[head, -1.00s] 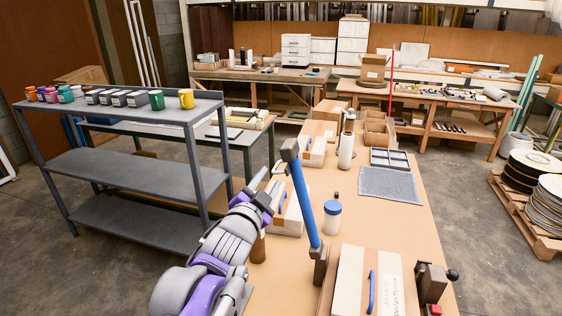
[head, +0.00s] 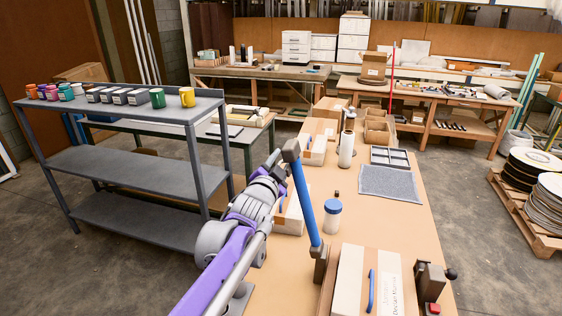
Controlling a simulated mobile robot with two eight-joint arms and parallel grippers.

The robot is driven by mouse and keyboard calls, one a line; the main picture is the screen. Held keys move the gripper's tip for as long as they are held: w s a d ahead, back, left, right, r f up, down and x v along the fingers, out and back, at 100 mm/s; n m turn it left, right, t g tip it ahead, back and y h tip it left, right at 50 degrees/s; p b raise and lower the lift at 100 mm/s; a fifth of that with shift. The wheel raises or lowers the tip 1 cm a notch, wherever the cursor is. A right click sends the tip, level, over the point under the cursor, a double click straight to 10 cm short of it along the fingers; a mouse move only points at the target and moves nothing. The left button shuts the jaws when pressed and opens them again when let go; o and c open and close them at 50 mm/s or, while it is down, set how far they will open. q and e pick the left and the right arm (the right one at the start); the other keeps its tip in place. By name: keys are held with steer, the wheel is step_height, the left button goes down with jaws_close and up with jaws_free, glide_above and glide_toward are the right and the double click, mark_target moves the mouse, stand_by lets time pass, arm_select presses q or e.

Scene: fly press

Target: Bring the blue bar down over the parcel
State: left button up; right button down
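The blue bar (head: 306,203) stands raised, leaning a little left, in the head view. It has a dark grey block at its top end and a dark hinge bracket (head: 320,268) at its foot. The parcel (head: 349,280), a pale box with a brown middle band, a blue handle and a white label, lies right of the hinge at the near edge. My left gripper (head: 278,164) is just left of the bar's top block, small and partly hidden; I cannot tell whether it touches or how its fingers stand. My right gripper is not in view.
A dark latch post (head: 431,283) with a red part stands right of the parcel. A blue-lidded jar (head: 332,216) and more boxes stand on the bench behind the bar. A grey mat (head: 389,183) lies farther back. A grey shelf (head: 130,170) stands left.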

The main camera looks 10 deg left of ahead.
arm_select(q)
jaws_close()
steer(key=shift+r, duration=0.1)
